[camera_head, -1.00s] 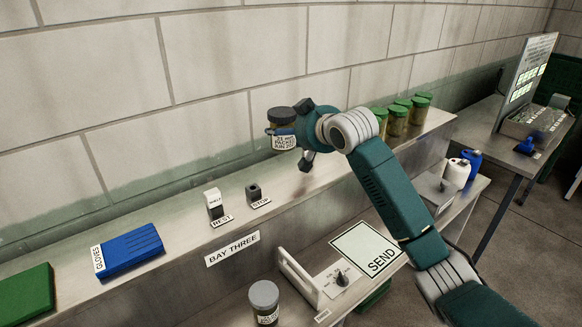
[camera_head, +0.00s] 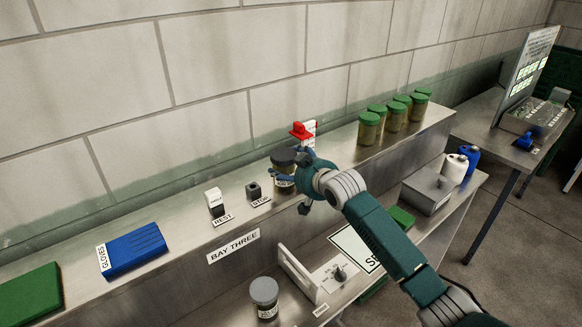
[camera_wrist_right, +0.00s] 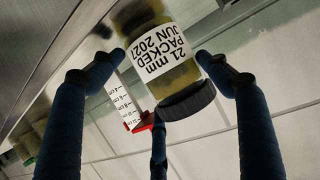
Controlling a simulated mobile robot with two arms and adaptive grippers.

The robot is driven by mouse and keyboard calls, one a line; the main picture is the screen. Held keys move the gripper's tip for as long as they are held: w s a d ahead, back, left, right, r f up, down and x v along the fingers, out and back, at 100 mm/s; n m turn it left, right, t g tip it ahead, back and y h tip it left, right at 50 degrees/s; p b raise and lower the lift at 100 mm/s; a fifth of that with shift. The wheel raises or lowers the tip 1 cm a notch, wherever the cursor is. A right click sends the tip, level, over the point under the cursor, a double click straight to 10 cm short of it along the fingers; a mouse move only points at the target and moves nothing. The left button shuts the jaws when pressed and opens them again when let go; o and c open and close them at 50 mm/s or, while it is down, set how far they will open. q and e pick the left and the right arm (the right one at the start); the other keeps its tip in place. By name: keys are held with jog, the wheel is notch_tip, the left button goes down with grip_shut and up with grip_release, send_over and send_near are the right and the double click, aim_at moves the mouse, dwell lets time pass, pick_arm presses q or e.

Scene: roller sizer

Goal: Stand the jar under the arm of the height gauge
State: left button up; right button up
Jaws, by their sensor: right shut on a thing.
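The jar (camera_head: 285,184) has a dark lid, amber contents and a white label. My right gripper (camera_head: 292,178) is shut around it, low over the upper shelf. In the right wrist view the jar (camera_wrist_right: 165,55) is between the fingers, its label reading "21 mm packed Jun 2027". I cannot tell whether its base touches the shelf. The height gauge has a white scale (camera_head: 310,131) and a red arm (camera_head: 300,131), just behind the jar. In the wrist view the scale (camera_wrist_right: 122,98) and red arm (camera_wrist_right: 138,123) show beside the jar. My left gripper is out of view.
Rest (camera_head: 215,203) and stop (camera_head: 254,191) blocks stand left of the jar on the upper shelf (camera_head: 190,262). Several green-lidded jars (camera_head: 370,127) stand to the right. A grey-lidded jar (camera_head: 265,297) and a white-handled fixture (camera_head: 300,275) are on the lower bench.

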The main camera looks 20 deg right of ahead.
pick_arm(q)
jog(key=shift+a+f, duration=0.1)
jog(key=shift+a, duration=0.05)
pick_arm(e)
jog(key=o, duration=1.2)
jog(key=shift+f, duration=0.1)
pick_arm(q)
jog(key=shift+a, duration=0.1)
pick_arm(e)
jog(key=shift+r, duration=0.2)
pick_arm(q)
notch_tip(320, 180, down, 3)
jog(key=b, duration=0.3)
pick_arm(e)
jog(key=v, duration=1.2)
jog(key=shift+f, duration=0.1)
